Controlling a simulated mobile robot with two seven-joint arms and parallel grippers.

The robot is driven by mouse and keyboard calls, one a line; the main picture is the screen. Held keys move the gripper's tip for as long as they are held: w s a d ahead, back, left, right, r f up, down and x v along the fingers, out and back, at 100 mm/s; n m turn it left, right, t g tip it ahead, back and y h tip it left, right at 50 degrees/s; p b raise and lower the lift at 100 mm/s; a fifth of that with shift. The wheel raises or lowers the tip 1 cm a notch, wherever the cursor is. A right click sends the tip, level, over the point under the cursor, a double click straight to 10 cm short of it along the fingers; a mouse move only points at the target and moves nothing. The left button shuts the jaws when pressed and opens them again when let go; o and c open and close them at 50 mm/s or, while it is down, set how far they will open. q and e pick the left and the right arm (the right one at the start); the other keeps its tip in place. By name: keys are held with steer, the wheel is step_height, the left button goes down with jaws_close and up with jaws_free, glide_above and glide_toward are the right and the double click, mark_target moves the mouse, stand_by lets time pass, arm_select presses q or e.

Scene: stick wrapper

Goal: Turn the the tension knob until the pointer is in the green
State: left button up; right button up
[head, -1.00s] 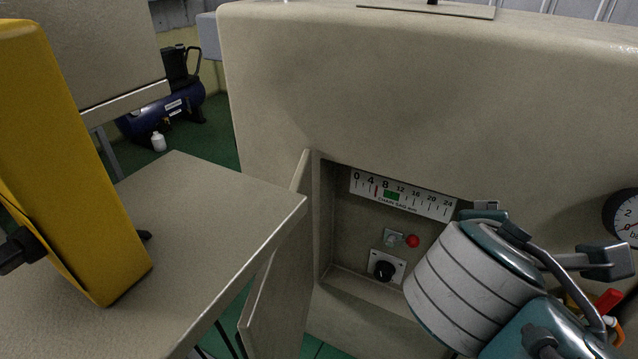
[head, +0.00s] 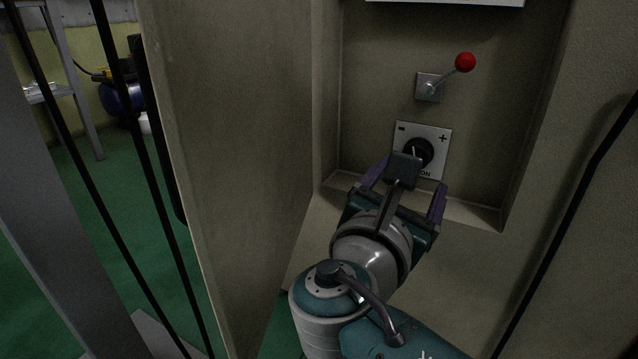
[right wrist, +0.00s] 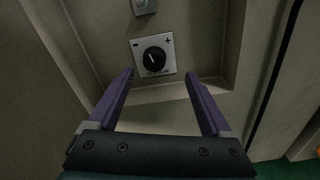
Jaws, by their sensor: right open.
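The black tension knob (head: 418,152) sits on a white plate marked minus and plus, on the back wall of an open recess. It also shows in the right wrist view (right wrist: 154,60), with a white line on its face. My right gripper (head: 408,178) is open and empty, its purple fingers pointing at the knob from below and in front. In the right wrist view the fingers (right wrist: 159,75) are spread wide, with the knob between and beyond their tips. The white scale (head: 445,2) shows only its bottom edge, so the pointer and green zone are out of view. My left gripper is out of view.
A lever with a red ball (head: 465,62) sticks out above the knob. The open cabinet door (head: 230,170) stands left of my right arm. The recess has a ledge (head: 470,212) below and a side wall at right. A blue compressor (head: 122,98) stands far left.

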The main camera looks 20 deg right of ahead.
mark_target(421, 148)
steer(key=shift+n+t, duration=0.3)
steer(key=shift+n, duration=0.2)
steer(key=w+d+b, duration=0.1)
steer(key=w+d, duration=0.1)
steer(key=w+d+f+b, duration=0.1)
steer(key=w+d+b, duration=0.1)
steer(key=w+d+f+b, duration=0.1)
steer(key=w+d+b, duration=0.1)
steer(key=shift+w, duration=0.4)
steer(key=shift+w+d+r+b, duration=0.1)
steer(key=shift+w+d+b, duration=0.2)
steer(key=shift+w+b, duration=0.1)
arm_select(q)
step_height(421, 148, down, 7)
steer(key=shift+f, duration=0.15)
arm_select(e)
steer(key=c, duration=0.4)
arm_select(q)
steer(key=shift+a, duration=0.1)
arm_select(e)
jaws_close()
